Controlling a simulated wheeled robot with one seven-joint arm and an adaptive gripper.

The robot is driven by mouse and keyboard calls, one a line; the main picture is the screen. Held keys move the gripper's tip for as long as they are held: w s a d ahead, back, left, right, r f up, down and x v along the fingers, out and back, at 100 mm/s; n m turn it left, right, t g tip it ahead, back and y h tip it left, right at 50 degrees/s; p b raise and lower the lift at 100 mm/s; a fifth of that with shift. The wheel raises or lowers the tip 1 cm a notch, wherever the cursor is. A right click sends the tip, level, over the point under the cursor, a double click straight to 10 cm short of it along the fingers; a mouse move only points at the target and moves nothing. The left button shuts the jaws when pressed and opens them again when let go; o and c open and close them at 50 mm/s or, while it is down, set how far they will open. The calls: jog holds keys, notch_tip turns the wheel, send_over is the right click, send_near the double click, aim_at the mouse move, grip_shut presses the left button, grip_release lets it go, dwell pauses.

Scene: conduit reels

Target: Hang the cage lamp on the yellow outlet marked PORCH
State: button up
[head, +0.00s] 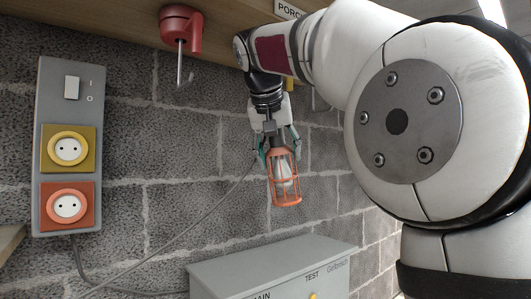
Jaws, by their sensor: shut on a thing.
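The orange cage lamp (284,187) hangs cage-down in my gripper (277,138), which is shut on its upper part in front of the block wall. A thin grey cable runs from near the lamp down to the lower left. The PORCH sign (289,10) is on the wooden beam at the top, its right end hidden by my arm. A small yellow piece (290,84) shows beside my wrist below the sign; the rest is hidden, so I cannot tell whether it is the outlet.
A red outlet (181,27) with a metal hook hangs from the beam to the left. A grey panel (66,95) with a switch, a yellow socket (68,149) and a red socket (68,207) is on the left wall. A grey box (270,262) labelled MAIN and TEST stands below the lamp.

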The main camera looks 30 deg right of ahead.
jog(key=shift+d+f, duration=0.1)
jog(key=shift+f, duration=0.1)
jog(key=o, duration=1.4)
jog(key=shift+w, duration=0.1)
jog(key=shift+r, duration=0.1)
jog(key=v, duration=1.2)
jog(key=s+a+f+n+y+b, duration=0.2)
jog(key=s+f, duration=0.2)
jog(key=f, duration=1.1)
jog(key=s+a+f+n+y+b, duration=0.2)
jog(key=s+a+f, duration=0.1)
jog(key=f, duration=1.3)
jog(key=s+a+f+n+y+b, duration=0.1)
jog(key=s+f, duration=0.5)
jog(key=f, duration=0.9)
jog(key=shift+a+f+n+y+b, duration=0.2)
jog(key=shift+a+n+y+b, duration=0.3)
jog(key=shift+a+b, duration=0.45)
